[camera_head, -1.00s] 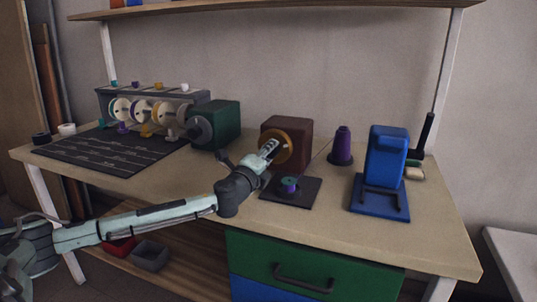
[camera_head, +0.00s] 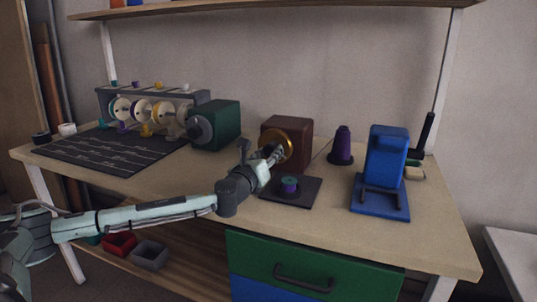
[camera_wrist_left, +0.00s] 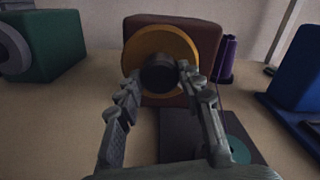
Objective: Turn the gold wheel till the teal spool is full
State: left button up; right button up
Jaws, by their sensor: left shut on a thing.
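The gold wheel (camera_head: 287,137) is on the front of a brown box (camera_head: 300,139) on the table. The left wrist view shows the wheel (camera_wrist_left: 180,42) with a dark round knob (camera_wrist_left: 159,73) in front. My left gripper (camera_head: 277,154) is at the wheel's lower part, shut on the knob; in the left wrist view its fingers (camera_wrist_left: 158,80) lie on either side of the knob. The teal spool (camera_head: 289,191) stands on a dark plate before the box, with purple thread around its middle. In the left wrist view my finger partly hides the spool (camera_wrist_left: 238,150). My right gripper is not in view.
A purple thread cone (camera_head: 342,147) and a blue stand (camera_head: 385,165) are to the right. A green box (camera_head: 216,125) and a rack of bobbins (camera_head: 150,94) are to the left, by a dark mat (camera_head: 85,156). The table front is mostly clear.

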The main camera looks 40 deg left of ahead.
pick_arm(q)
jog(key=m, duration=0.2)
jog(key=shift+m, duration=1.6)
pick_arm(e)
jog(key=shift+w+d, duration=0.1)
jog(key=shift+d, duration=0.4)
pick_arm(q)
jog(key=shift+m, duration=0.3)
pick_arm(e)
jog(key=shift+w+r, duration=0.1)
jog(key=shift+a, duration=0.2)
